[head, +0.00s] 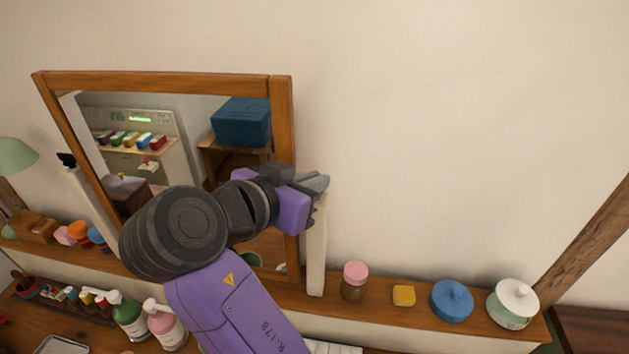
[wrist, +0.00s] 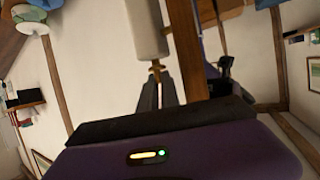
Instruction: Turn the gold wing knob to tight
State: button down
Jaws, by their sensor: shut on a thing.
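The gold wing knob (wrist: 157,66) shows small in the wrist view, at the end of the pale post (wrist: 147,28) and between my fingertips. My gripper (wrist: 157,80) is shut on it. In the head view my gripper (head: 319,184) is at the right side of the wood-framed mirror (head: 283,110), at the top of the pale right post (head: 316,262). The knob is hidden there behind my fingers. I cannot tell the knob's turn angle exactly.
A dark knob (head: 66,160) sits at the mirror's left post. On the shelf to the right stand a pink-lidded jar (head: 354,281), a yellow block (head: 403,296), a blue lidded pot (head: 452,301) and a white-lidded pot (head: 513,303). The wall right of my gripper is clear.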

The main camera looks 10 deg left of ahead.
jog(key=shift+f+m+g+h+b, duration=0.3)
jog(key=shift+m+g+h, duration=0.4)
jog(key=shift+m+h, duration=0.3)
jog(key=c, duration=1.6)
grip_release()
jog(key=shift+r, duration=0.15)
